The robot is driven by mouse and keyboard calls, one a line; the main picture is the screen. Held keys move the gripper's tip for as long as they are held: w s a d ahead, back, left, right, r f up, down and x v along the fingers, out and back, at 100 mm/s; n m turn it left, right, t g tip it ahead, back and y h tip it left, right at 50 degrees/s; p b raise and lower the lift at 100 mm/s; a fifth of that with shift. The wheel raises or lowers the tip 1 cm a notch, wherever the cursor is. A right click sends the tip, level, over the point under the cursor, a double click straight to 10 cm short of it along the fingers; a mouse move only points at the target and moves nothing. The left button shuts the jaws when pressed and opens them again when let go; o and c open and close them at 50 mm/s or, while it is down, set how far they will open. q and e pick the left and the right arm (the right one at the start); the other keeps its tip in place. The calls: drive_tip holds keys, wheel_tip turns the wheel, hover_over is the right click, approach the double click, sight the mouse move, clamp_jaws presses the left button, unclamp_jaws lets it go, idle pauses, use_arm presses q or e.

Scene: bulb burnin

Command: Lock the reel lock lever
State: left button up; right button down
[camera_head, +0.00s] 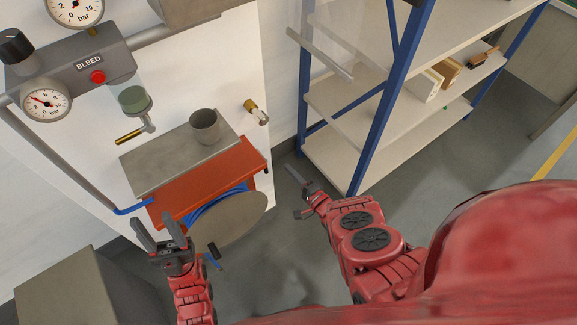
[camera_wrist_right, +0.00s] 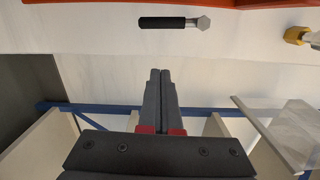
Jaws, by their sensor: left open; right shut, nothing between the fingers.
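The hose reel has an orange-red housing (camera_head: 205,185) on the white panel, with a grey disc (camera_head: 232,222) and blue hose (camera_head: 205,210) below. In the right wrist view, a black-gripped lever with a hexagonal metal end (camera_wrist_right: 170,22) lies roughly level below an orange edge; it looks like the reel lock lever. In the head view I cannot clearly make it out. My right gripper (camera_head: 298,178) is shut and empty, right of the reel and apart from it; its fingers (camera_wrist_right: 160,75) point toward the panel below the lever. My left gripper (camera_head: 157,228) is open and empty, left of the disc.
A grey shelf with a cup (camera_head: 205,127) tops the reel. A brass fitting (camera_head: 254,110) is on the panel to the right. Gauges and a red bleed button (camera_head: 97,77) are upper left. A blue-framed rack (camera_head: 375,130) stands right; a grey box (camera_head: 70,285) lower left.

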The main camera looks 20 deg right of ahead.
drive_tip(key=v, duration=0.7)
drive_tip(key=shift+s, duration=0.45)
